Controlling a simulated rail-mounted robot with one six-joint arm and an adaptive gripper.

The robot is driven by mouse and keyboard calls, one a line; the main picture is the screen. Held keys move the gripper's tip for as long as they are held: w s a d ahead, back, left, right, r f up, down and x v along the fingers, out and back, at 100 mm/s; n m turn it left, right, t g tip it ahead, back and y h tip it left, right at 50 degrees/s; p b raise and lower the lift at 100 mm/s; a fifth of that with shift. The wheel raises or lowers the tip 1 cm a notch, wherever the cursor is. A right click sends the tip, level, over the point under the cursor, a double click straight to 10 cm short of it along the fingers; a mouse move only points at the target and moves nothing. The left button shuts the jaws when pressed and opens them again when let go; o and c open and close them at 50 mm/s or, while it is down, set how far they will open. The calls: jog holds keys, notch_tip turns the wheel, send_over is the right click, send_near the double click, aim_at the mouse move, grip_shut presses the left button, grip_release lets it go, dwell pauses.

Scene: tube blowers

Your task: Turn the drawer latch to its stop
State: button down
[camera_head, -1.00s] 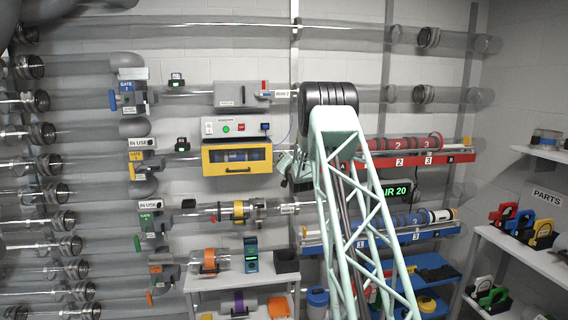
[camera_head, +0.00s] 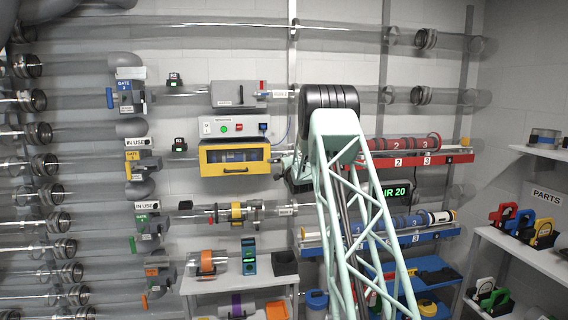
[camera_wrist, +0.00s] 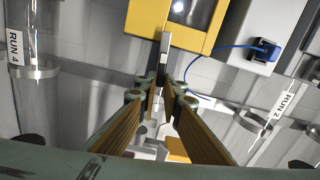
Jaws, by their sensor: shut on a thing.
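The yellow-framed drawer (camera_head: 236,170) with a dark window sits in the wall unit in the head view. Its yellow frame (camera_wrist: 143,16) fills the top middle of the wrist view. A slim grey metal latch (camera_wrist: 164,48) stands against the frame's edge. My gripper (camera_wrist: 165,84) has its fingertips closed together on the near end of this latch. In the head view my gripper (camera_head: 279,165) is at the drawer's right edge, partly behind my arm. The latch is too small there to make out its angle.
A control panel (camera_head: 235,127) with buttons sits just above the drawer. A blue cable (camera_wrist: 213,98) runs from a blue plug close to my fingers. Clear tubes labelled RUN 4 (camera_wrist: 15,48) and RUN 2 (camera_wrist: 283,104) flank the gripper. Red and blue racks are at right.

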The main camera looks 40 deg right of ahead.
jog(key=shift+f+m, duration=0.15)
jog(key=shift+m, duration=0.45)
jog(key=c, duration=2.8)
grip_release()
jog(key=shift+s, duration=0.1)
jog(key=shift+v, duration=5.95)
